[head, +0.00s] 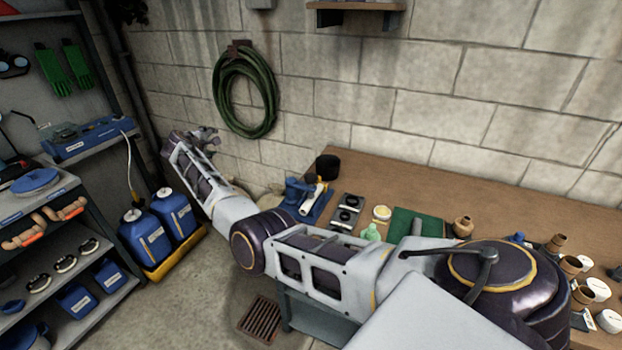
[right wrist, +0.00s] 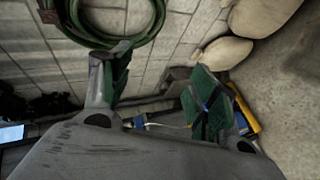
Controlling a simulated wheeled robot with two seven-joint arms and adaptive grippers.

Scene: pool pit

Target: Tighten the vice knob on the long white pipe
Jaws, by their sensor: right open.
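A blue vice (head: 298,190) stands at the left end of the workbench in the head view. A short visible stretch of white pipe (head: 315,193) lies at the vice, tilted; I cannot tell whether it is clamped. The vice knob is too small to make out. My right arm reaches across the picture in front of the bench. My right gripper (head: 204,138) is raised near the wall, left of the vice and apart from it. In the right wrist view its green-padded fingers (right wrist: 160,92) are spread and empty. My left gripper is not in view.
A green hose (head: 245,92) hangs on the wall beside my right gripper. Blue jugs (head: 146,238) stand in a yellow tray on the floor, next to the shelves (head: 90,287). The bench (head: 400,183) holds a green mat (head: 412,217) and several small fittings. Pale sacks (right wrist: 259,15) lie by the wall.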

